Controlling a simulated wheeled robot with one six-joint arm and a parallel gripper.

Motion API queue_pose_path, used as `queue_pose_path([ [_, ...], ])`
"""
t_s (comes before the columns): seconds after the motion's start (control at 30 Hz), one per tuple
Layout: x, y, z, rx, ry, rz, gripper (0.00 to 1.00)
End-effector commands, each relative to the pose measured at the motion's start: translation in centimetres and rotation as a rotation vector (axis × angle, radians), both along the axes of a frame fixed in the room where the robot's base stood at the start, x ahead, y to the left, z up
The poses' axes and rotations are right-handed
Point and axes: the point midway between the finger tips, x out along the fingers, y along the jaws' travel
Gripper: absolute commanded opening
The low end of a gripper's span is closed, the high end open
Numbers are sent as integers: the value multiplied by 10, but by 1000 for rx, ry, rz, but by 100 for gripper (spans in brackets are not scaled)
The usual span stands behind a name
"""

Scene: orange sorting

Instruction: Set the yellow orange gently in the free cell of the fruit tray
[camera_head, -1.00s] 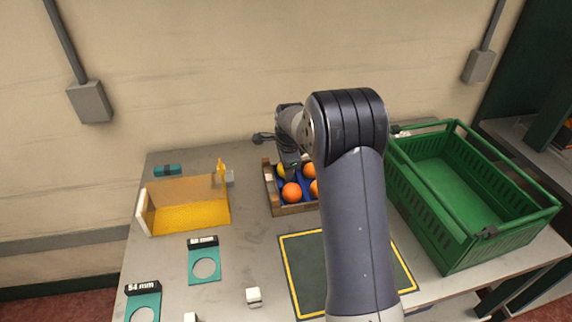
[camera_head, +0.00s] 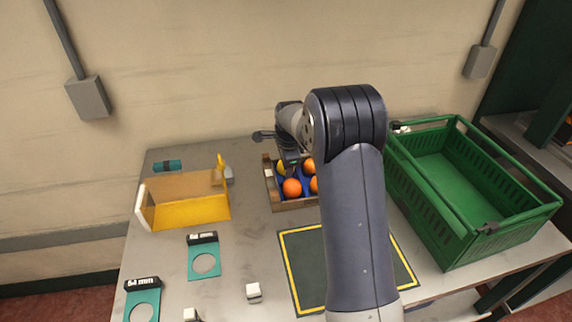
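The fruit tray (camera_head: 293,207) is a wooden box with a blue insert at the back middle of the table. Several orange fruits sit in it, one at the front left (camera_head: 292,187) and one behind it to the right (camera_head: 309,166). The yellow orange (camera_head: 281,168) shows only as a small yellow patch at the tray's back left, beside my gripper (camera_head: 289,165). My gripper points down over that back-left part. Its fingertips are too small and covered to tell whether they hold the fruit. My arm hides the tray's right side.
A green crate (camera_head: 452,252) stands at the right. A yellow, clear-sided bin (camera_head: 185,215) is at the left. Teal ring gauges (camera_head: 204,275) and small white blocks (camera_head: 253,291) lie in front. A dark mat with a yellow border (camera_head: 302,262) lies before the tray.

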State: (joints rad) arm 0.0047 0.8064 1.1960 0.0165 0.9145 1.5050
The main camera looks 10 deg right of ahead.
Motion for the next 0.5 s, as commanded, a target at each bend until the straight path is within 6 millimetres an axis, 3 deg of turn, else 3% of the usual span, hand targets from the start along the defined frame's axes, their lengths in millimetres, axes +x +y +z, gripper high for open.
queue_pose_path([
  [0.5, 0, 0, -9, 0, 0, 0, 24],
])
